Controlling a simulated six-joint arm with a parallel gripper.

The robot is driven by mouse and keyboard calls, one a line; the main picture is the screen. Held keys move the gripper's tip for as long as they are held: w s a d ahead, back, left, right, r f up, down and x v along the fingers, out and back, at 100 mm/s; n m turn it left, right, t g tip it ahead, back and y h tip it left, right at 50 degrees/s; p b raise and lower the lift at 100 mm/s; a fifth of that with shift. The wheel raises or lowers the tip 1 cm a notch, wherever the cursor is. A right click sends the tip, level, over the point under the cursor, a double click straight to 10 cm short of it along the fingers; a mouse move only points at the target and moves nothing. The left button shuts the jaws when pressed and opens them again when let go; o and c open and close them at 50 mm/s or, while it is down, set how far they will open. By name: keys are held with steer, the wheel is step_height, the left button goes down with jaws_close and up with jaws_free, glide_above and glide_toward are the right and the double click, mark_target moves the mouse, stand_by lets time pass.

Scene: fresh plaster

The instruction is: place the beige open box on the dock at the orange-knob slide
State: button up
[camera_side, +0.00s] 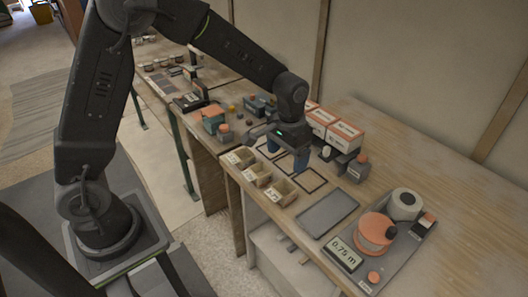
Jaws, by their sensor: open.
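Three beige open boxes stand in a row along the front bench edge: one at the back left (239,157), a middle one (257,174) and a nearer one (281,192). Each has a pale label on its front. My gripper (287,156), with blue fingers, is open just behind the row, over dark square outlines (311,181) on the bench. I see nothing between its fingers, and it appears apart from the boxes. Small units with orange knobs (224,128) and (362,158) stand left of and behind my gripper. I cannot tell which is the slide or its dock.
White-and-orange cartons (343,135) stand behind my gripper. A flat grey plate (327,212) lies to the right of the outlines. Further right, a grey tray holds an orange reel (375,231), a white roll (404,204) and a length display (344,253). The back right bench is clear.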

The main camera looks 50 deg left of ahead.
steer(key=s+a+r+t, duration=0.2)
steer(key=s+r+t, duration=0.1)
steer(key=s+r, duration=1)
steer(key=shift+s+a+r+t, duration=0.35)
steer(key=shift+a+r+t, duration=0.05)
steer(key=shift+r, duration=0.4)
steer(key=shift+t, duration=0.9)
steer(key=s, duration=0.4)
steer(key=s+r, duration=0.1)
steer(key=s, duration=0.2)
steer(key=shift+a, duration=0.35)
steer(key=o, duration=0.3)
steer(key=shift+s, duration=0.25)
